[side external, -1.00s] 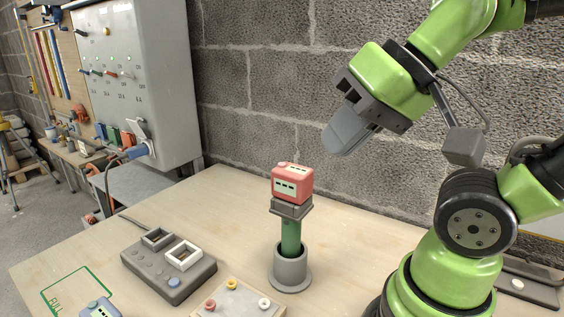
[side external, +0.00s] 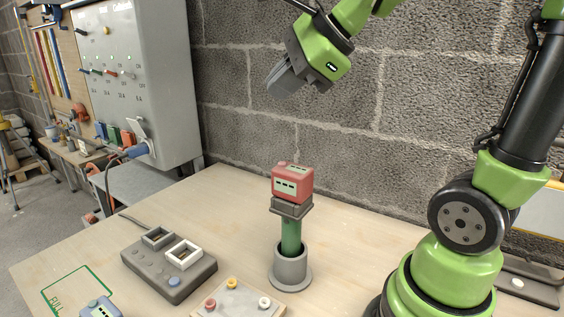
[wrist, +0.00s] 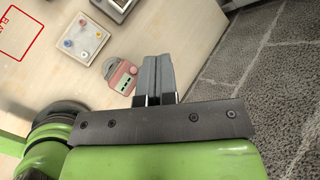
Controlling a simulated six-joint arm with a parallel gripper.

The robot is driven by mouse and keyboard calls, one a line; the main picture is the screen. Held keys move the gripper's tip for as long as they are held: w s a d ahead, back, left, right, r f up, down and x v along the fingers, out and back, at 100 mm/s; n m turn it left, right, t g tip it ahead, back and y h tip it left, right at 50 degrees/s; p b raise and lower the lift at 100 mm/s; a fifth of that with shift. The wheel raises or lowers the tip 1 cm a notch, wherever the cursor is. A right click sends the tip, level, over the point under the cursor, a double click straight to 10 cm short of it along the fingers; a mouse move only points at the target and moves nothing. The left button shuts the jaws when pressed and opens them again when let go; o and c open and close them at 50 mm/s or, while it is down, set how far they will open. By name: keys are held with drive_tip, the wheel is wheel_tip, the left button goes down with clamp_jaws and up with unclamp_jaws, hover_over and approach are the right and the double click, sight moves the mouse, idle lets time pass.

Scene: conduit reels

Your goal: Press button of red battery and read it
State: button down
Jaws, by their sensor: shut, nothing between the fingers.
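The red battery (side external: 292,184) sits upright on top of a green tool with a dark collar (side external: 291,209), which stands in a grey round holder (side external: 291,272). A small raised red button shows on its top, and several dark marks show on its pale front label; I cannot read a value. It also shows in the wrist view (wrist: 122,77), just left of the fingers. My gripper (side external: 271,88) is shut and empty, up in front of the block wall, above and apart from the battery. Its fingers (wrist: 158,58) lie together in the wrist view.
A grey charger (side external: 168,274) with two bays stands left of the holder. A board with coloured knobs (side external: 238,303) is at the front, and a blue battery (side external: 101,307) lies near a green "FULL" outline (side external: 72,290). A grey cabinet (side external: 140,70) hangs behind. The table's back is clear.

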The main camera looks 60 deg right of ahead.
sight(282, 164)
drive_tip(key=shift+f, duration=0.15)
drive_tip(key=shift+f, duration=4.25)
drive_tip(key=shift+f, duration=0.1)
drive_tip(key=shift+f, duration=0.35)
drive_tip(key=shift+f, duration=0.4)
drive_tip(key=shift+r, duration=0.85)
drive_tip(key=shift+r, duration=0.1)
